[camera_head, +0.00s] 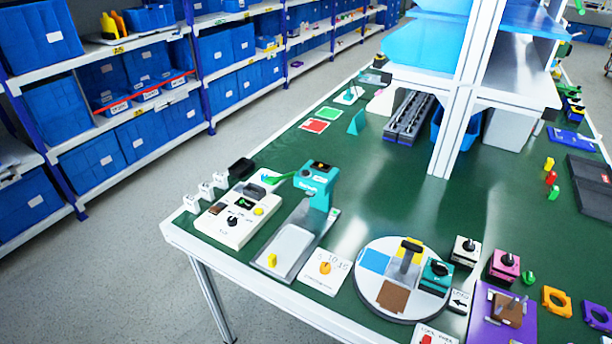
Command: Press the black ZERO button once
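No button can be read as ZERO at this size. A white control box (228,232) stands at the table's front left corner. Neither of my grippers shows in the head view.
The green table (350,225) also bears a white dial card (326,270), a round white turntable (405,309) with coloured patches, and small knob boxes at the right. A white post (455,120) with shelves rises behind. Blue-bin racks stand at the left.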

